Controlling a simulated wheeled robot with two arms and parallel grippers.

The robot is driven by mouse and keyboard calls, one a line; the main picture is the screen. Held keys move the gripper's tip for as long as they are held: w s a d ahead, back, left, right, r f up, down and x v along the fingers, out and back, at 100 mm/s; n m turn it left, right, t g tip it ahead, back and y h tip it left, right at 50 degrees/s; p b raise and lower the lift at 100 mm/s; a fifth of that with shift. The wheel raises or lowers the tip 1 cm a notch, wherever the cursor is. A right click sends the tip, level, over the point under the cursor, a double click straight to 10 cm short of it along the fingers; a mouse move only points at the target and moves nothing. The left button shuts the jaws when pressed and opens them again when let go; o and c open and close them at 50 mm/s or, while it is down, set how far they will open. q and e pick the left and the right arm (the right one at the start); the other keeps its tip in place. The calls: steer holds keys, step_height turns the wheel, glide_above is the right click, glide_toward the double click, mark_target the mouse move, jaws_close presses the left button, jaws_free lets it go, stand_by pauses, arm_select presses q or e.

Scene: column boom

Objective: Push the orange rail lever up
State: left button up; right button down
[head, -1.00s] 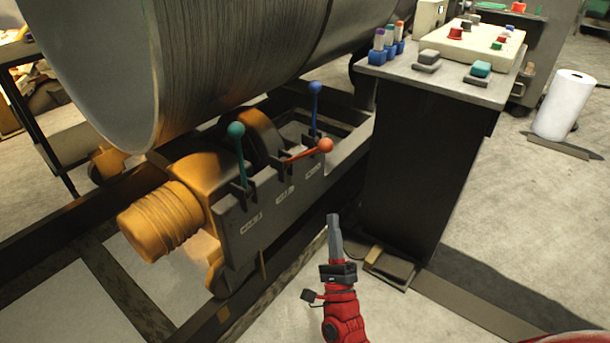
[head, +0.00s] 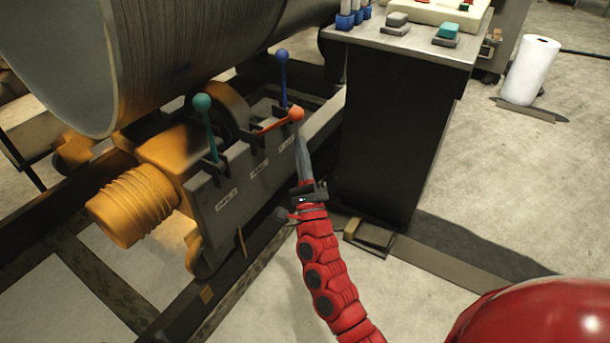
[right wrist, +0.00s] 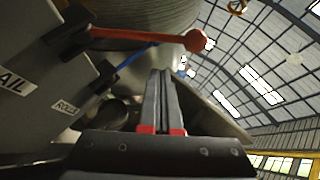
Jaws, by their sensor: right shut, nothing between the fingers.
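The orange rail lever (head: 276,124) sticks out sideways from the grey lever box, with its round knob toward the right. It lies between an upright teal lever (head: 206,125) and an upright blue lever (head: 283,77). My right gripper (head: 300,139) is shut and empty, its tips just below the orange knob in the head view. In the right wrist view, the orange lever (right wrist: 150,36) crosses above the shut fingertips (right wrist: 162,72), and the blue lever (right wrist: 138,52) shows behind it. I cannot tell whether the tips touch the orange lever. My left gripper is not in view.
The grey lever box (head: 205,207) carries white labels and stands beside an orange motor-like part (head: 130,205) under a large metal cylinder (head: 150,50). A dark console pedestal (head: 385,130) stands close to the right of my arm. The floor right of it is mostly open.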

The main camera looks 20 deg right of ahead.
mark_target(275, 126)
steer(key=a+r, duration=0.1)
steer(key=w+a+r, duration=0.1)
steer(key=shift+w+r, duration=0.15)
steer(key=shift+r, duration=0.2)
